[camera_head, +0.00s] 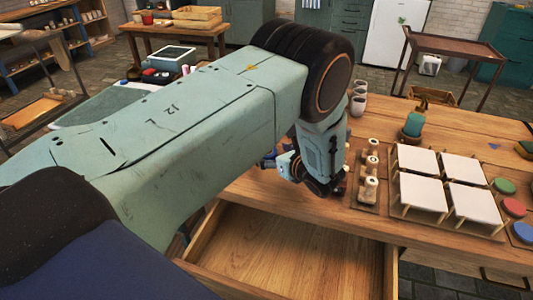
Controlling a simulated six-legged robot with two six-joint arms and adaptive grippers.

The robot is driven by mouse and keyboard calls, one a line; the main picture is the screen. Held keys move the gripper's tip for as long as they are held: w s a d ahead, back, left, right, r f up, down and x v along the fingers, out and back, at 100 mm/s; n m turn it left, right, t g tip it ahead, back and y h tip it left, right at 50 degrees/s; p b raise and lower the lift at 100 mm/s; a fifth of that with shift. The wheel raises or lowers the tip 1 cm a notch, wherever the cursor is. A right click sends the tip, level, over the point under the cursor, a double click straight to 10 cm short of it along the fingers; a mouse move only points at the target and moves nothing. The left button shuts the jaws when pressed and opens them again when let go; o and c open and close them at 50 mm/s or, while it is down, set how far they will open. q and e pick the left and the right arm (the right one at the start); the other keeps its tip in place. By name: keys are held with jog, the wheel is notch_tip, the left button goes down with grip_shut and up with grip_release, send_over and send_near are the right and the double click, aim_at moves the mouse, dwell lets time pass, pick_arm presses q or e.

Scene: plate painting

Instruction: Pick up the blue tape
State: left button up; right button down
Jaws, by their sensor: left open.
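My left arm comes in from the left and crosses the view. Its gripper (318,183) points down over the left part of the wooden table. The gripper is open, but its fingertips are small and partly hidden by its own body. A small blue item (268,160) shows just left of the gripper, partly hidden behind my arm; I cannot tell whether it is the blue tape. A round blue disc (523,232) lies at the right edge of the table, well away from the gripper. My right gripper is not in view.
A wooden rack with white-topped pieces (369,186) stands just right of the gripper. An open drawer (290,258) juts out in front.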

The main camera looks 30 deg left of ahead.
aim_at(268, 152)
pick_arm(q)
jog(key=shift+w+a+f, duration=0.6)
jog(key=shift+a+f, duration=0.1)
jog(key=shift+a, duration=0.15)
jog(key=shift+w+a+f, duration=0.1)
jog(key=shift+a+f, duration=0.05)
jog(key=shift+a, duration=0.2)
jog(key=shift+d, duration=0.1)
jog(key=shift+s+d+r, duration=0.2)
jog(key=shift+d+r, duration=0.1)
jog(key=shift+r, duration=0.05)
jog(key=shift+c, duration=1.4)
jog(key=shift+w+a+f, duration=0.2)
jog(key=shift+a+f, duration=0.05)
jog(key=shift+f, duration=0.05)
jog(key=c, duration=0.4)
jog(key=shift+s+d+r, duration=0.15)
jog(key=shift+r, duration=0.1)
jog(key=c, duration=0.4)
